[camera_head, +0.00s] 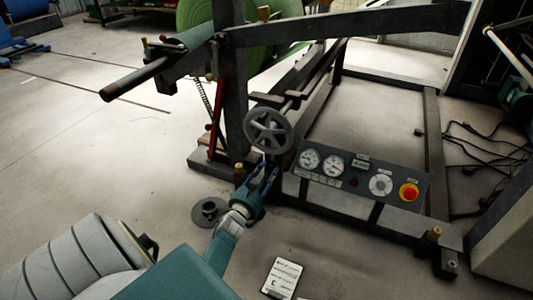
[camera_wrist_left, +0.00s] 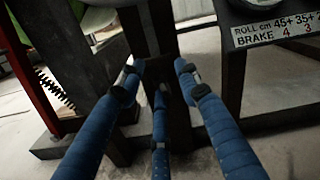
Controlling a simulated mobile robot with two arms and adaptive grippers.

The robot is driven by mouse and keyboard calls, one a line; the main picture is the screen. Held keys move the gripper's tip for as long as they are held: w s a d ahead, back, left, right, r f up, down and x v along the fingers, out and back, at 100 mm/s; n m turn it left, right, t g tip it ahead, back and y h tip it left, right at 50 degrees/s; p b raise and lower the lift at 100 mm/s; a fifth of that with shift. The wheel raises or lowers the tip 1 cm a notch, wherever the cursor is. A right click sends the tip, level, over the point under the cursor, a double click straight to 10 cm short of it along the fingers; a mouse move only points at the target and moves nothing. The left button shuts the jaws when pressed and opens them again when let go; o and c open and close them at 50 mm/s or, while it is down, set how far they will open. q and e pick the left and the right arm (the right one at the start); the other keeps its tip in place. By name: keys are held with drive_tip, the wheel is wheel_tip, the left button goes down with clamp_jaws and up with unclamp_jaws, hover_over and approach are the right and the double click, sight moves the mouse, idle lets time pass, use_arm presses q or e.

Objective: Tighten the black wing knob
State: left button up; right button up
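I cannot make out a black wing knob with certainty in either view. A small dark piece (camera_head: 418,132) sits on the right frame rail, too small to identify. My left gripper (camera_head: 268,175) is just below the grey handwheel (camera_head: 268,131) and left of the gauge panel (camera_head: 335,178). In the left wrist view its blue fingers (camera_wrist_left: 160,80) are spread apart with nothing between them, in front of a dark upright post (camera_wrist_left: 173,80). My right gripper is not in view.
The panel carries dials and a red stop button (camera_head: 409,192). A red lever (camera_head: 216,115) stands left of the handwheel. A round grey flanged piece (camera_head: 210,211) and a white labelled card (camera_head: 283,278) lie on the floor. Cables (camera_head: 485,150) lie at right.

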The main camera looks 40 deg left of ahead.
use_arm(q)
drive_tip(key=v, duration=1.2)
drive_tip(key=shift+d, duration=0.1)
